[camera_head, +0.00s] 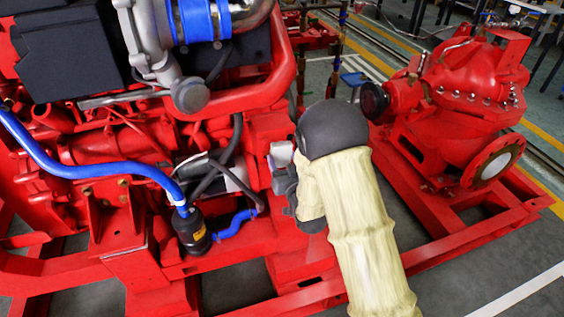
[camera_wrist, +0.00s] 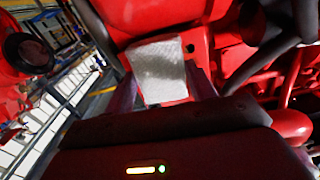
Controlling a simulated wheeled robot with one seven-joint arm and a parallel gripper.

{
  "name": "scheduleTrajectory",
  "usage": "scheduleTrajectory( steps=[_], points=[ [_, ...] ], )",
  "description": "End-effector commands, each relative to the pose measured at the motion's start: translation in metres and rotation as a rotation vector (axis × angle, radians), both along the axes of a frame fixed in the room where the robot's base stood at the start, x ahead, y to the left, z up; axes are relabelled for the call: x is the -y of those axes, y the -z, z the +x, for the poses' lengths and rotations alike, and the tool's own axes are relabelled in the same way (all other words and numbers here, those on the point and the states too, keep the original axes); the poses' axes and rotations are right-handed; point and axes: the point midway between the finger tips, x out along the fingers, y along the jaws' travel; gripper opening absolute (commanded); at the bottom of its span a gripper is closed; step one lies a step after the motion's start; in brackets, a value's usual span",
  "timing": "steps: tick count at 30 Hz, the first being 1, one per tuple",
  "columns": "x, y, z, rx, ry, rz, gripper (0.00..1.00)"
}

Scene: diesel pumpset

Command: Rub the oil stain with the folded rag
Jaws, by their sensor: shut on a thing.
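In the wrist view, the folded rag (camera_wrist: 158,66) is a pale, near-white rectangle with a grey shaded patch. My gripper (camera_wrist: 160,92) is shut on the rag, with a dark finger at each side of it. The rag lies in front of a red painted surface; I cannot tell whether it touches it.
The red engine (camera_head: 110,140) with a blue hose (camera_head: 95,170) and a black cylinder (camera_head: 191,230) is left of my arm. A red pump (camera_head: 470,95) stands at right on the red base frame (camera_head: 470,237). A black hose (camera_wrist: 270,50) runs close right in the wrist view.

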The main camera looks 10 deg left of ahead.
Motion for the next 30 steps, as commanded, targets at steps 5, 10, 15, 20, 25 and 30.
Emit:
scheduleTrajectory(
  steps=[5, 10, 15, 20, 25, 30],
  points=[
    [0.013, 0.0, 0.007, 0.002, 0.002, 0.001, 0.37],
    [0.023, 0.0, 0.013, 0.003, 0.002, 0.001, 0.37],
    [0.03, -0.001, 0.018, 0.003, 0.001, 0.0, 0.37],
    [0.031, -0.001, 0.018, 0.003, 0.002, 0.0, 0.37],
    [0.032, 0.0, 0.018, 0.004, 0.004, 0.001, 0.37],
    [0.032, -0.001, 0.016, 0.002, 0.003, 0.0, 0.37]
  ],
)
